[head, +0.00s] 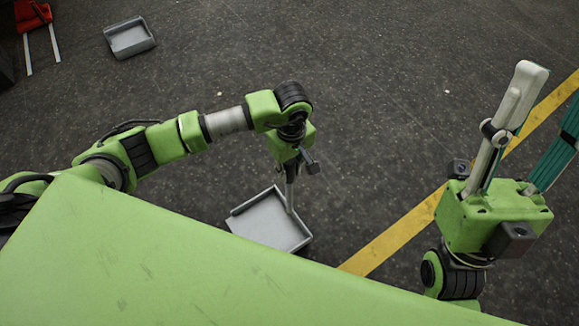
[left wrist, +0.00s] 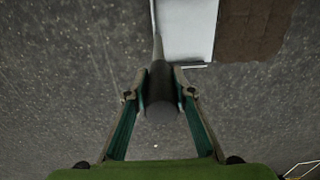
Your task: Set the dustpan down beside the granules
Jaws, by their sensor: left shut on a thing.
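The grey dustpan (head: 268,222) is low over the dark floor, just past my green body; I cannot tell whether it touches the floor. My left gripper (head: 291,168) points down above it, shut on its upright handle. In the left wrist view, my left gripper (left wrist: 160,88) is around the dark handle (left wrist: 160,98), and the pan (left wrist: 188,30) shows beyond. A brown rough patch (left wrist: 252,28), apparently the granules, lies right beside the pan's edge; no granules show in the head view. My right gripper (head: 553,95) is raised at the right with its fingers spread and empty.
A second grey tray (head: 130,38) lies on the floor at the far left, near a red object (head: 33,14) with two pale prongs. A yellow floor line (head: 400,238) runs diagonally at the right. The floor between is mostly clear.

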